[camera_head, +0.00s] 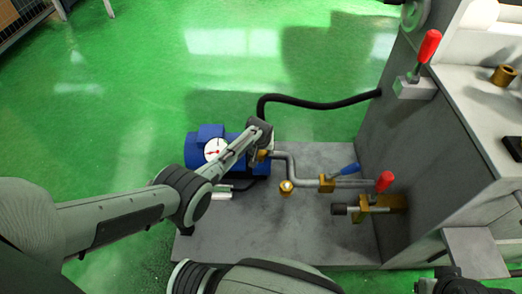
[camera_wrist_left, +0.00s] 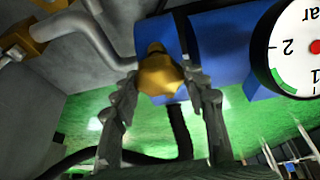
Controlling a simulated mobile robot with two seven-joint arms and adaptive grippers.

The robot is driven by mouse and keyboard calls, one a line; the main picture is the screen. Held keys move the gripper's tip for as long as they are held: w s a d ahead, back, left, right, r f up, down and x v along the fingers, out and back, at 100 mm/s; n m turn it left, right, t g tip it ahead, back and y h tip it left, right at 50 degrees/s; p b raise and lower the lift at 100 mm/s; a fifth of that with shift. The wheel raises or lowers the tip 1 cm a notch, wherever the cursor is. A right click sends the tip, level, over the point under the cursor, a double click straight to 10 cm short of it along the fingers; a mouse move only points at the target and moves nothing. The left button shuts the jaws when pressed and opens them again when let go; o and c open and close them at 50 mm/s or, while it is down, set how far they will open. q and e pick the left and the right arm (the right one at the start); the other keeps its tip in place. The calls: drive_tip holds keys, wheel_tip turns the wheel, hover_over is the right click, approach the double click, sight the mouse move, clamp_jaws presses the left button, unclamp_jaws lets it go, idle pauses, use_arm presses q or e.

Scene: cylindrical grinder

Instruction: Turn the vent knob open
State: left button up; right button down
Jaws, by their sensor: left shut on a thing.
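The vent knob is a small brass knob (camera_wrist_left: 160,76) beside the blue pump (camera_wrist_left: 222,45) in the left wrist view. My left gripper (camera_wrist_left: 163,90) has one finger on each side of the knob and is shut on it. In the head view the left gripper (camera_head: 263,148) is at the pump's right end, and its fingers hide most of the knob. A dark part of what looks like my right gripper (camera_head: 455,284) shows at the bottom right edge, mostly cut off.
A round white gauge (camera_head: 216,150) sits on the pump, close to my left arm. A grey pipe (camera_head: 292,172) leads right to a blue-handled valve (camera_head: 327,183) and a red-handled valve (camera_head: 380,198). A black hose (camera_head: 320,104) runs behind. Green floor (camera_head: 130,100) lies open at the left.

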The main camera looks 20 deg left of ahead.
use_arm(q)
drive_tip(key=shift+n, duration=0.3)
drive_tip(key=o, duration=1.1)
drive_tip(key=shift+o, duration=0.2)
use_arm(e)
drive_tip(key=shift+r, duration=0.1)
use_arm(q)
drive_tip(key=v, duration=1.2)
drive_tip(key=s+a+m+p, duration=0.1)
drive_tip(key=s+a, duration=0.3)
drive_tip(key=s, duration=1.1)
drive_tip(key=s+a+f+m+g+p, duration=0.1)
drive_tip(key=s+a+m, duration=0.3)
drive_tip(key=s, duration=1.2)
drive_tip(key=shift+s+a+f+p, duration=0.15)
drive_tip(key=shift+a+f+p, duration=0.15)
drive_tip(key=shift+p, duration=0.45)
use_arm(e)
drive_tip(key=a+x, duration=0.1)
drive_tip(key=x, duration=0.7)
drive_tip(key=shift+s+a+f+y, duration=0.3)
drive_tip(key=shift+s+a, duration=0.05)
